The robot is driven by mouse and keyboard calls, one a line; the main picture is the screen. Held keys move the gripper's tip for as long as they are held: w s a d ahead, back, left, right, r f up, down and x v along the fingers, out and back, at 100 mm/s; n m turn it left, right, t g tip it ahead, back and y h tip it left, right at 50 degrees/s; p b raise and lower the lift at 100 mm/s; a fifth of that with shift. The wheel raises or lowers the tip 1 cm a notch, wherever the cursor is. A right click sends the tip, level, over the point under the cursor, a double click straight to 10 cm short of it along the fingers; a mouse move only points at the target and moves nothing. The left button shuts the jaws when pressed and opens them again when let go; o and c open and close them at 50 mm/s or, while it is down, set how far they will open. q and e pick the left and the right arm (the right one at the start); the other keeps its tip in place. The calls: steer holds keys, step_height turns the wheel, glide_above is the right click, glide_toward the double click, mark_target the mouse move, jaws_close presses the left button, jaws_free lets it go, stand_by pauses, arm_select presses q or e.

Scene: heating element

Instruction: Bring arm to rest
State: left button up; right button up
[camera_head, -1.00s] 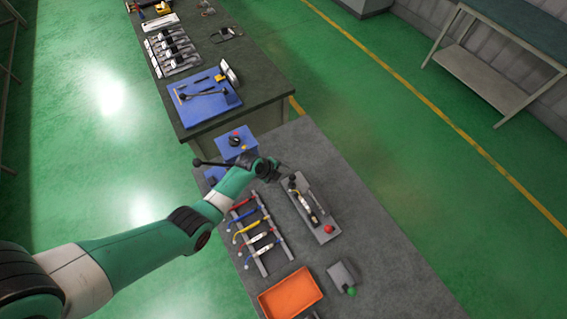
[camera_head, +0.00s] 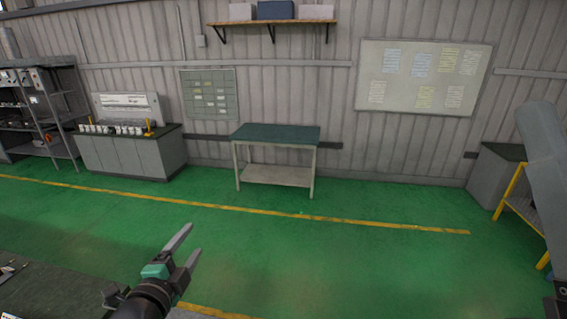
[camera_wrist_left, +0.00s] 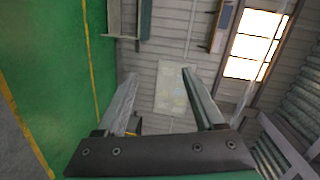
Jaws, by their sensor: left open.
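My left gripper (camera_head: 193,242) reaches up from the bottom left of the head view, over the green floor. Its two grey fingers are spread apart with nothing between them. In the left wrist view the same gripper (camera_wrist_left: 158,78) shows both fingers apart and empty, pointing toward the wall and its board. My right gripper does not show; a grey arm link at the right edge of the head view appears to be mine.
A dark worktop (camera_head: 60,285) lies at the lower left. Across the floor (camera_head: 330,240) stand a green-topped table (camera_head: 276,134), a cabinet (camera_head: 130,155) and a shelf rack (camera_head: 45,110). A whiteboard (camera_head: 420,78) hangs on the wall. The floor between is clear.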

arm_select(q)
steer(key=s+d+r+n+t+h, duration=0.1)
steer(key=s+d+r+t, duration=0.1)
steer(key=r, duration=0.6)
steer(key=s+d+r+n+t, duration=0.1)
steer(key=s+r+t, duration=0.15)
steer(key=r, duration=0.45)
steer(key=s+r+n+t, duration=0.7)
steer(key=s+r+n, duration=0.7)
steer(key=s+r, duration=0.45)
step_height(320, 180, down, 40)
steer(key=b, duration=3.9)
steer(key=shift+b, duration=0.3)
